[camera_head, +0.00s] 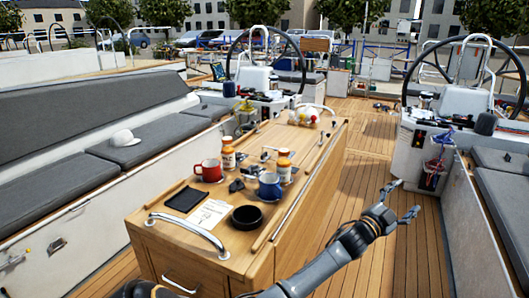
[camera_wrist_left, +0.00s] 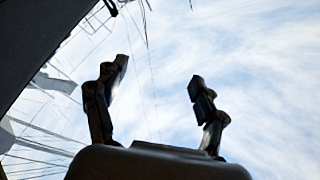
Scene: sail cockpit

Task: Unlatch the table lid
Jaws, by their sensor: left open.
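The wooden cockpit table (camera_head: 215,258) stands in the middle of the head view, with its lid (camera_head: 268,212) lying flat. A chrome rail (camera_head: 187,228) curves across its near end. Small dark fittings sit along the lid's right side, but I cannot tell whether any is the latch. My left gripper (camera_head: 408,198) is open and empty, to the right of the table and apart from it, over the deck. In the left wrist view its two fingers (camera_wrist_left: 158,76) are spread against sky, with nothing between them. My right gripper is not in view.
On the table are a red mug (camera_head: 208,171), a blue mug (camera_head: 269,186), a black bowl (camera_head: 246,217), a dark tablet (camera_head: 186,199), paper (camera_head: 209,214) and bottles. Grey bench seats (camera_head: 75,178) flank the left. Two steering wheels stand behind. The deck (camera_head: 372,172) right of the table is clear.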

